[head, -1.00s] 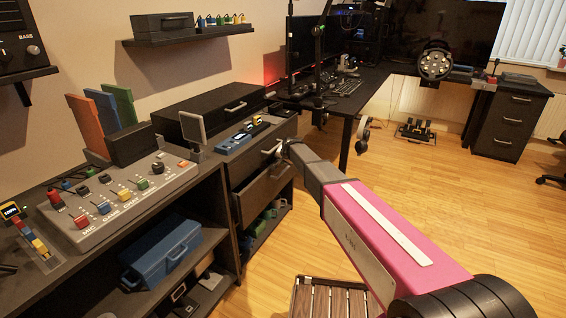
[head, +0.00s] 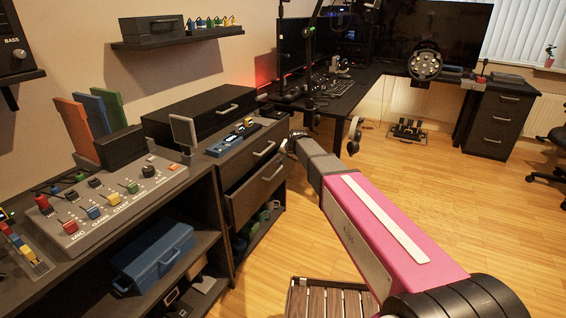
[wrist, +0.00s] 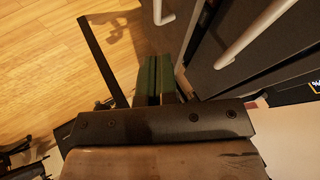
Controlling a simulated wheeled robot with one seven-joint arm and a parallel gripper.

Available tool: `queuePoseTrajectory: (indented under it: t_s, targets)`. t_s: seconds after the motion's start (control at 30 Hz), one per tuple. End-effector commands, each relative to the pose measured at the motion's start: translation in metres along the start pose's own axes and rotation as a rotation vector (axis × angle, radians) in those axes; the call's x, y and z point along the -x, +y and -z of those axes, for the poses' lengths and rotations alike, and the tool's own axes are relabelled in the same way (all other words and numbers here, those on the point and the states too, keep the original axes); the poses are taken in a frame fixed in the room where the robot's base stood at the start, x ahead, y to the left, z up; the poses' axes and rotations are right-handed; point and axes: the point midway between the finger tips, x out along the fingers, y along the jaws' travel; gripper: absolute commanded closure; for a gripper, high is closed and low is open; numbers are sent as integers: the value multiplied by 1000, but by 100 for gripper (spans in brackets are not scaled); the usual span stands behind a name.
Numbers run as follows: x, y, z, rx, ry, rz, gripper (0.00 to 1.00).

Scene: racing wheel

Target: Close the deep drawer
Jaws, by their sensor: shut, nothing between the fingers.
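The dark cabinet at the end of the shelf unit has two drawers with bar handles. The lower drawer (head: 252,196) looks a little proud of the upper drawer (head: 245,164), with a narrow gap along its top edge. I cannot tell exactly how far out it is. My gripper (head: 287,145) is just right of the drawer fronts, apart from the lower handle in the head view. In the wrist view my gripper (wrist: 156,68) shows dark green fingers together and empty, beside a dark drawer front (wrist: 225,55) and its handle (wrist: 258,34).
A mixer panel (head: 112,200) and a blue toolbox (head: 153,256) are on the shelf unit at left. Small items lie on the open shelf below the drawers. A slatted wooden seat or crate (head: 332,300) stands at the bottom. Wooden floor (head: 470,200) is free at right.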

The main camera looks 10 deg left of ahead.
Motion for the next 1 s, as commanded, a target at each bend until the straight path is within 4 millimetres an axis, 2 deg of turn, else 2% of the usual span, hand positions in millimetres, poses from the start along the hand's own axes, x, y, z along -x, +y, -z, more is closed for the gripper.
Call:
queuePoseTrajectory:
  t_s: [0.07,0.27,0.5,0.63,0.8,1.0]
  targets:
    - [2,2,-2,-27,-14,8,100]
    - [-17,17,-20,-265,-135,81,100]
    - [-40,36,-49,-738,-385,230,100]
    - [-47,45,-57,-1010,-540,321,100]
    - [-49,59,-56,-1349,-749,451,100]
    - [-45,78,-44,-1647,-960,596,100]
